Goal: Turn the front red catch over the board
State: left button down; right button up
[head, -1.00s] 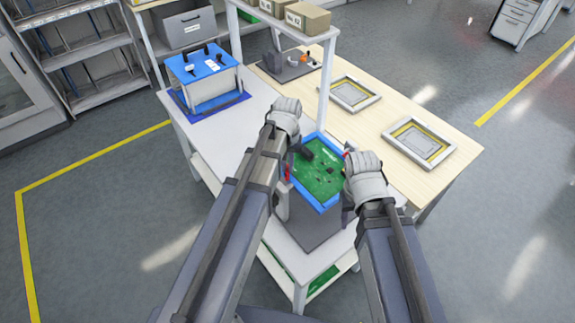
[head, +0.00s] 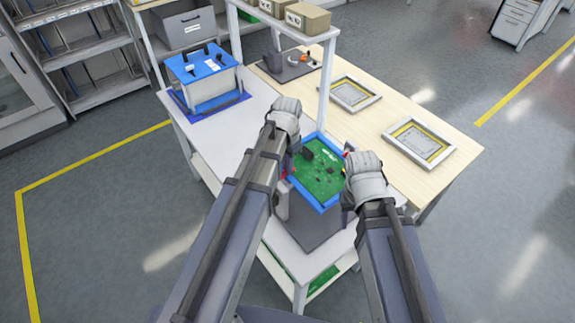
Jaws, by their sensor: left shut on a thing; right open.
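A blue-topped box fixture (head: 203,68) stands at the far end of the white table (head: 222,128). The wooden table (head: 375,110) alongside holds two framed panels (head: 419,142). A white post (head: 326,85) of the shelf rises behind the board. The white table's middle is clear.

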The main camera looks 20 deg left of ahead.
pick_arm(q)
jog(key=shift+m, duration=0.5)
jog(key=c, duration=0.9)
grip_release()
jog(key=shift+c, duration=0.2)
jog(key=shift+r, duration=0.1)
notch_tip(320, 180, up, 8)
jog(key=p, duration=0.8)
jog(key=shift+f, duration=0.2)
